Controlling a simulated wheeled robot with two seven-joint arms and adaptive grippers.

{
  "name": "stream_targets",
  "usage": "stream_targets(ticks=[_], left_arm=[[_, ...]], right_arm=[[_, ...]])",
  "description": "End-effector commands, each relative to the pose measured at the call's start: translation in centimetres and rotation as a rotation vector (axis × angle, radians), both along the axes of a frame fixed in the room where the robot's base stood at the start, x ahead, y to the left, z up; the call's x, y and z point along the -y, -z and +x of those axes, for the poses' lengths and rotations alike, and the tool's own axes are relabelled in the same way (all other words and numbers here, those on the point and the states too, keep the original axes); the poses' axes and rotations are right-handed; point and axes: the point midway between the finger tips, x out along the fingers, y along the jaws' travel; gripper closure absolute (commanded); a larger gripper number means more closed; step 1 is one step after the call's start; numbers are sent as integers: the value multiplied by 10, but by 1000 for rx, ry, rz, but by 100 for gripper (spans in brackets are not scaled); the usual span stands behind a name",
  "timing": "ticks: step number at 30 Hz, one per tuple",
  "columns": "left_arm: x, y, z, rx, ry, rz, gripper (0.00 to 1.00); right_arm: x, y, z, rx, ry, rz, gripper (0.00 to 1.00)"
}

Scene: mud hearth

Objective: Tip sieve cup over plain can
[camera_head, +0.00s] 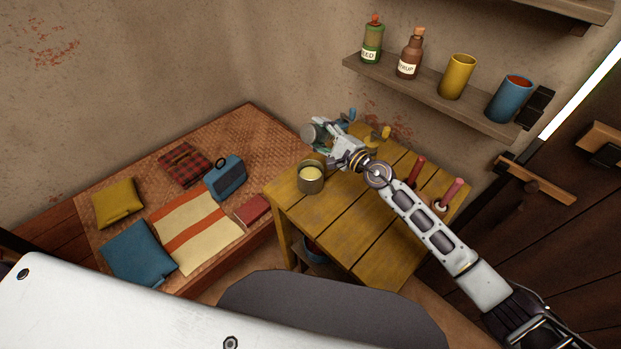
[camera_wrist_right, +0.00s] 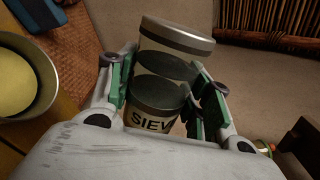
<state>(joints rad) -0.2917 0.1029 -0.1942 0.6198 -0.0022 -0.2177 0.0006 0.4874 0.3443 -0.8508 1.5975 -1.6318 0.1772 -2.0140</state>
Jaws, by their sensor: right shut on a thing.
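My right gripper (camera_head: 325,137) is over the far left part of the wooden table and shut on the sieve cup (camera_head: 310,135). In the right wrist view the sieve cup (camera_wrist_right: 158,97) sits between the green finger pads of the gripper (camera_wrist_right: 160,85). It is pale with dark grey bands, and "SIEV" shows on it; the rest of the label is hidden. The plain can (camera_head: 311,185), metal with a pale yellow inside, stands upright on the table near its left edge. It also shows at the wrist view's left edge (camera_wrist_right: 48,85), apart from the cup. My left gripper is not in view.
The table (camera_head: 345,215) is clear in front. Blue (camera_head: 352,114) and yellow (camera_head: 382,132) items are behind my gripper. Two red-handled items (camera_head: 416,170) are right of my arm. A wall shelf (camera_head: 430,95) holds bottles and cups. A bed (camera_head: 110,185) with cushions is left.

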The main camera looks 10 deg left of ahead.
Motion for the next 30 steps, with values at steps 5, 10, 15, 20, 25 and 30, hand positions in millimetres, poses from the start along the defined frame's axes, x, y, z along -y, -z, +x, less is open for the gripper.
stream_targets(ticks=[5, 10, 15, 20, 25, 30], left_arm=[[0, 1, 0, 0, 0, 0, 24], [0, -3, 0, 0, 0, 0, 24], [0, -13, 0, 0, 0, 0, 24], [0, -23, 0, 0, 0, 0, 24], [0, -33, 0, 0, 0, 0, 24], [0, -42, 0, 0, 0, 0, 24]], right_arm=[[0, 1, 0, 2, 0, -1, 77], [0, -2, 0, -32, 0, 23, 77], [-1, -7, 0, -138, -1, 100, 77], [0, -11, 0, -255, 0, 184, 77], [0, -15, 0, -371, 0, 268, 77], [0, -19, 0, -487, 0, 351, 77]])
